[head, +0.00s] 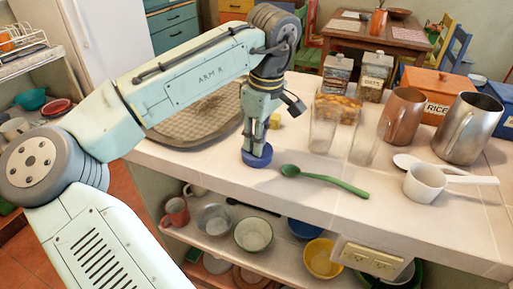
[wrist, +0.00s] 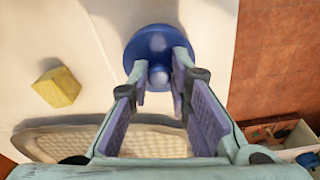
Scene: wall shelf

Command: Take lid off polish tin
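The polish tin (head: 257,159) is a low, round, dark blue thing on the pale tiled counter, beneath my gripper (head: 259,146). In the wrist view its blue lid (wrist: 158,40) shows from above as a disc with a small round knob. My gripper (wrist: 160,82) points down at it, with its two fingers apart on either side of the knob. Gaps seem to show between knob and fingers, so I see no firm grip. The fingers cover part of the lid's near rim. The seam between lid and tin cannot be made out.
A green spoon (head: 325,180) lies just right of the tin. Clear glasses (head: 323,132) stand behind it, and a white ladle-like cup (head: 427,184) is farther right. A yellow block (wrist: 57,87) and a woven mat (head: 195,118) are close by. The counter's front edge is near.

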